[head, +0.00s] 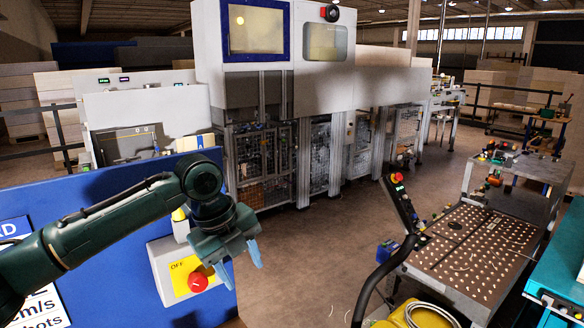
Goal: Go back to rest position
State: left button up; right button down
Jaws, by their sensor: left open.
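My left gripper (240,268) shows in the head view at the lower left, at the end of a dark green arm. Its light blue fingers point down and are apart, with nothing between them. My right gripper is not in view. No ream shows clearly in this view.
A perforated table (480,252) stands at the right, with a black curved handle (385,275) beside it. A teal cabinet (560,262) is at the right edge. A large white machine (290,80) stands behind. Brown floor (300,260) lies free in the middle.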

pick_arm(q)
jog(key=s+d+f+n+t+h, duration=0.1)
jog(key=s+d+f+n+h, duration=0.2)
jog(key=f, duration=0.4)
jog(key=s+d+f+n+t+h, duration=0.1)
jog(key=d+f+n, duration=0.2)
jog(key=f+n, duration=0.25)
jog(key=s+d+f+n+t+h, duration=0.1)
jog(key=s+d+f+n+t, duration=0.15)
jog(key=f, duration=0.55)
jog(key=s+a+f+n+t+y, duration=0.2)
jog(key=s+a+f+n, duration=0.4)
jog(key=s, duration=0.3)
jog(key=s+a+f+n+t+y, duration=0.2)
jog(key=s+a+f+n+y, duration=0.1)
jog(key=s+a+f+n, duration=0.3)
jog(key=s+a+n, duration=0.2)
jog(key=a, duration=0.1)
jog(key=shift+s+n, duration=0.3)
jog(key=shift+s, duration=0.05)
jog(key=shift+d+f, duration=0.1)
